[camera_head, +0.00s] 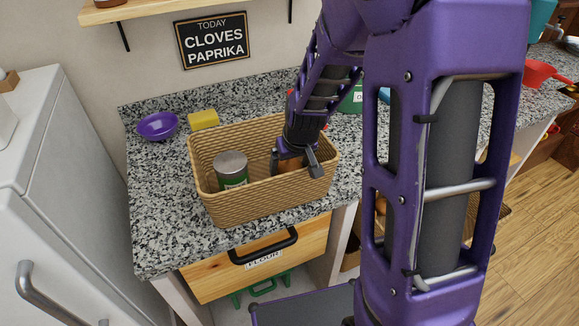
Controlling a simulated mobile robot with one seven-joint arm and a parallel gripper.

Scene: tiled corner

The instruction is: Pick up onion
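A woven basket (262,207) stands on the speckled counter. My gripper (295,164) reaches down into its right part, with a dark finger on each side of a brownish-orange rounded thing (289,167). This may be the onion, but it is mostly hidden by my gripper and the basket. I cannot tell whether the fingers press on it or stand apart from it. A can (231,170) with a grey lid and green label stands in the left part of the basket.
A purple bowl (157,126) and a yellow sponge (203,119) sit behind the basket at left. A white fridge (75,190) stands at left. My purple arm hides much of the counter at right. The counter's left front is clear.

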